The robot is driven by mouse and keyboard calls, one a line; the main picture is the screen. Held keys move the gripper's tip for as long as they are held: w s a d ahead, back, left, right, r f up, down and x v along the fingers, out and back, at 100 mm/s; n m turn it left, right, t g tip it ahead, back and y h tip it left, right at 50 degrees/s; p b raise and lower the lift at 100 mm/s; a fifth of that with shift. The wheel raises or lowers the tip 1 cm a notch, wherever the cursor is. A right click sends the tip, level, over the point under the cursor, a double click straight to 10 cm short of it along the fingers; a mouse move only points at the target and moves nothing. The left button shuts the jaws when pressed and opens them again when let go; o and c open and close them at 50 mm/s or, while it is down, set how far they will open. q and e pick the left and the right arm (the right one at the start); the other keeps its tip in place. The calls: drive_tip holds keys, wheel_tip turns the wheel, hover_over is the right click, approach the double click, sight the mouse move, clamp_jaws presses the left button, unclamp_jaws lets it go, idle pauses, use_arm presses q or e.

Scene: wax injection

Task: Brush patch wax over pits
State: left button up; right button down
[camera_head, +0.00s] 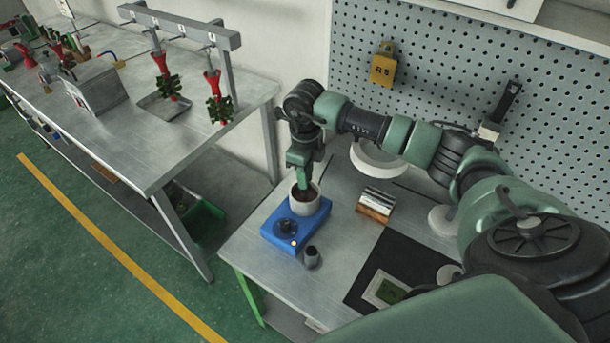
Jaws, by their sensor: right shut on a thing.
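My right gripper (301,182) points straight down into the mouth of a small off-white pot (305,205). The pot stands on a blue heater (296,229) with a black knob. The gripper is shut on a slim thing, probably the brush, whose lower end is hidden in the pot. The dark inside of the pot shows only in part. A black mat (365,268) lies near the front of the bench, with a pale-framed piece with a green face (386,290) and a rounded pale thing (448,273) on it. No pits can be made out. My left gripper is not in view.
A small dark cup (312,257) stands by the heater. A wood-based block stack (375,205) and a white round dish (377,160) are on the bench (337,240). A pegboard (440,70) rises behind. At left, red-and-green trees (214,98) hang from a rack over another table.

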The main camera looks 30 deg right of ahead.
drive_tip(key=shift+r+p, duration=1.8)
drive_tip(key=shift+r, duration=1.65)
drive_tip(key=shift+a+n, duration=0.45)
drive_tip(key=shift+n, duration=0.15)
drive_tip(key=s+a+n+b, duration=0.3)
drive_tip(key=s+a+n, duration=0.3)
drive_tip(key=n, duration=0.8)
drive_tip(key=s+a+r+n+b, duration=0.1)
drive_tip(key=s+a+n+b, duration=0.3)
drive_tip(key=n, duration=1)
drive_tip(key=s+a, duration=0.2)
drive_tip(key=s, duration=0.2)
drive_tip(key=shift+s+a+r+b, duration=0.2)
drive_tip(key=shift+s+a+b, duration=0.05)
drive_tip(key=shift+s+b, duration=0.1)
